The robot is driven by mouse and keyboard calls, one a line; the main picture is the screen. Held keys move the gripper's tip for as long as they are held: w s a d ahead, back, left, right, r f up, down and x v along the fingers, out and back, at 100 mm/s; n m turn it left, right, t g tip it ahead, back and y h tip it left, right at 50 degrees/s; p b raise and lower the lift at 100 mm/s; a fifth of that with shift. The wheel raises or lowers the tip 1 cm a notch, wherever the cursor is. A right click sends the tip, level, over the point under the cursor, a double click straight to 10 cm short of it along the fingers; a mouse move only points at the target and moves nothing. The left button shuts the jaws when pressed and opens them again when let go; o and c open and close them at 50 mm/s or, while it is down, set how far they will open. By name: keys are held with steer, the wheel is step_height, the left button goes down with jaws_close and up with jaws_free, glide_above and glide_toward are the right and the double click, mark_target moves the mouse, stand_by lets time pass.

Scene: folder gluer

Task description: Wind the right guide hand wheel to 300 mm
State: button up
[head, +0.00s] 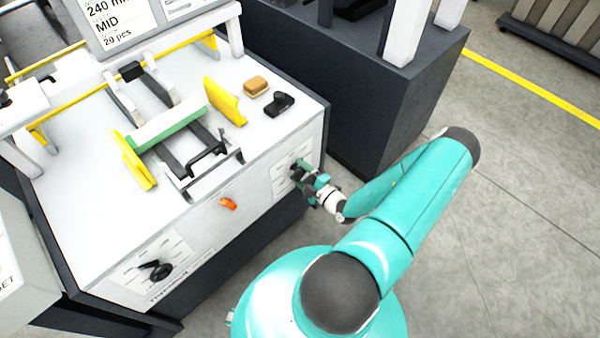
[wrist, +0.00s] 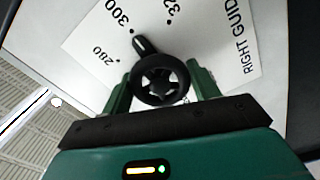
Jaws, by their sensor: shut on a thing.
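The right guide hand wheel (wrist: 160,80) is a black spoked wheel with a dark crank knob (wrist: 145,45) on its rim. Its white dial plate (wrist: 190,35) reads 280, 300, part of a higher number, and "RIGHT GUID". The knob points close to the 300 dot. My gripper (wrist: 161,88) is shut on the wheel, one green finger on each side. In the head view my gripper (head: 303,176) is at the right end of the machine's front panel and mostly hides the wheel.
An orange knob (head: 228,204) and another black hand wheel (head: 160,270) are on the same front panel. A yellow guide plate (head: 225,101), a brown block (head: 256,86) and a black object (head: 279,104) are on the white top.

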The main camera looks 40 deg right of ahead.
steer(key=shift+s, duration=0.1)
stand_by(0.3)
steer(key=o, duration=1)
steer(key=shift+c, duration=0.2)
steer(key=s, duration=1.3)
steer(key=shift+s+d, duration=0.15)
steer(key=shift+s, duration=0.25)
steer(key=shift+r, duration=0.1)
